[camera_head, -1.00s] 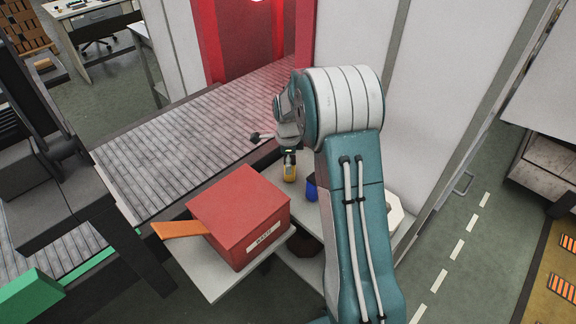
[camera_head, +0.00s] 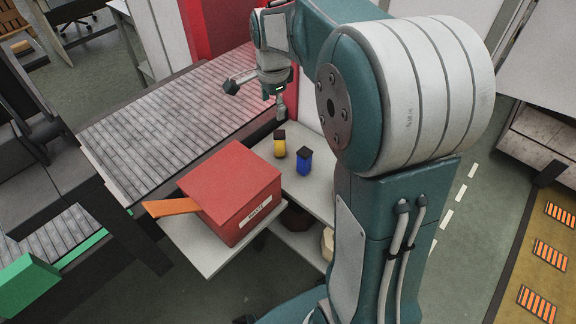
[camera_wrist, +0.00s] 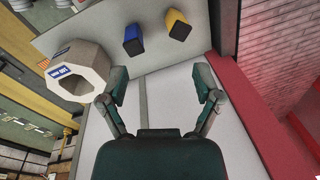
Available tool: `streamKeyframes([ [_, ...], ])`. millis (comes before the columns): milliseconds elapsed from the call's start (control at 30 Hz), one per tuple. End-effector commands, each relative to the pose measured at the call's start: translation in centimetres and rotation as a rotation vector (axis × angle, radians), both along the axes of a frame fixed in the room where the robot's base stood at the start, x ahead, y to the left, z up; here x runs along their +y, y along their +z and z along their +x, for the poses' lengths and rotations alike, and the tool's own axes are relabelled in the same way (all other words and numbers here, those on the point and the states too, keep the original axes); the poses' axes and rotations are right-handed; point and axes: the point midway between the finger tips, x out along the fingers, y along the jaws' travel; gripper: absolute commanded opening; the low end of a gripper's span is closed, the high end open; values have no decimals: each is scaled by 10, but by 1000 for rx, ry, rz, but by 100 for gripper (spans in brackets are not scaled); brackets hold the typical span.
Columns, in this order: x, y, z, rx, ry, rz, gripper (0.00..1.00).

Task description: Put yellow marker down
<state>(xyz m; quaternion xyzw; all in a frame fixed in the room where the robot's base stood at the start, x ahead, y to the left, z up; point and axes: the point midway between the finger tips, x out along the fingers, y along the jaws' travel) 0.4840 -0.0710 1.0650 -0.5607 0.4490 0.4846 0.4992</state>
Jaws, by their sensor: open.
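The yellow marker (camera_head: 280,144) stands upright on the light grey table (camera_head: 312,196), with a dark top. A blue marker (camera_head: 304,161) stands close to its right. In the wrist view the yellow marker (camera_wrist: 177,24) and the blue marker (camera_wrist: 133,38) are at the top, beyond the fingertips. My gripper (camera_head: 281,117) is above and behind the yellow marker, apart from it. In the wrist view my gripper (camera_wrist: 160,92) has its fingers spread wide with nothing between them.
A red box (camera_head: 232,203) with a white label and an orange piece sits on the table's front left. A conveyor (camera_head: 165,115) runs behind. A white octagonal object (camera_wrist: 78,72) stands left of the blue marker in the wrist view. A red frame (camera_wrist: 232,95) is at right.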

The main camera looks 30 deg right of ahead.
Motion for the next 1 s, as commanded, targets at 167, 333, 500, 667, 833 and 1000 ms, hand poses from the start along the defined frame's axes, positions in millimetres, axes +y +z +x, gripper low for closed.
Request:
streamKeyframes([
  [167,23,35,-53,-77,321,-60,82],
  [333,41,52,-105,-143,626,-137,82],
  [500,55,57,-157,-204,925,-233,82],
  [667,65,51,-202,-251,1191,-336,82],
  [833,70,42,-229,-277,1372,-417,82],
  [1000,71,39,-234,-281,1418,-437,82],
])
